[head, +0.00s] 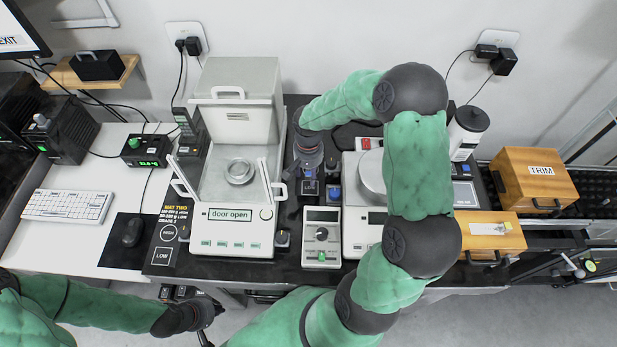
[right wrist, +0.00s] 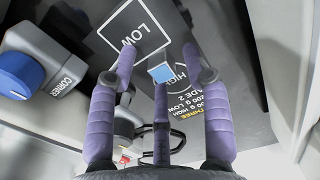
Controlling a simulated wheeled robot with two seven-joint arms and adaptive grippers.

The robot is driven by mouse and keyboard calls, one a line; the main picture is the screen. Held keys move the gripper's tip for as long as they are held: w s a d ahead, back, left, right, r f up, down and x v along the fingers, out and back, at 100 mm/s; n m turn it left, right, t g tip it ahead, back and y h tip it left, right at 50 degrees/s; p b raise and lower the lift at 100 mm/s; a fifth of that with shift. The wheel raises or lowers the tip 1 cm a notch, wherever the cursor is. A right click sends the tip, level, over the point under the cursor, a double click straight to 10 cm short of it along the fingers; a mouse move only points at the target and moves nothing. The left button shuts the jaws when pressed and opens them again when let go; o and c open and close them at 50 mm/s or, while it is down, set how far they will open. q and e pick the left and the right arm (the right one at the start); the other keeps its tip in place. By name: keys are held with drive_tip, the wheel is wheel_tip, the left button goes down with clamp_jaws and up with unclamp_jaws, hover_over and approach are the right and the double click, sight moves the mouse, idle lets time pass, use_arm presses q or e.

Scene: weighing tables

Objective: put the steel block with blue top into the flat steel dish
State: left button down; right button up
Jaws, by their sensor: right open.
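The steel block with blue top (right wrist: 161,73) shows in the right wrist view on a dark labelled mat, in the gap between my spread fingers; whether a finger touches it I cannot tell. In the head view I cannot make it out, as my right gripper (head: 307,190) covers that spot. That gripper is open and points down between the two weighing machines. A flat round steel dish (head: 239,171) sits inside the open-door balance at left. My left gripper (head: 207,312) is low at the table's front edge, away from both; its finger opening is unclear.
The white balance (head: 232,235) reads "door open". A blue CORNER knob (right wrist: 19,75) stands left of my fingers in the wrist view. A grey control box (head: 321,240) stands in front. A second scale (head: 355,235) is partly behind my right arm. A TRIM box (head: 541,180) is at right.

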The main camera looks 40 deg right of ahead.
drive_tip(key=shift+f, duration=0.5)
clamp_jaws()
drive_tip(key=shift+r, duration=0.1)
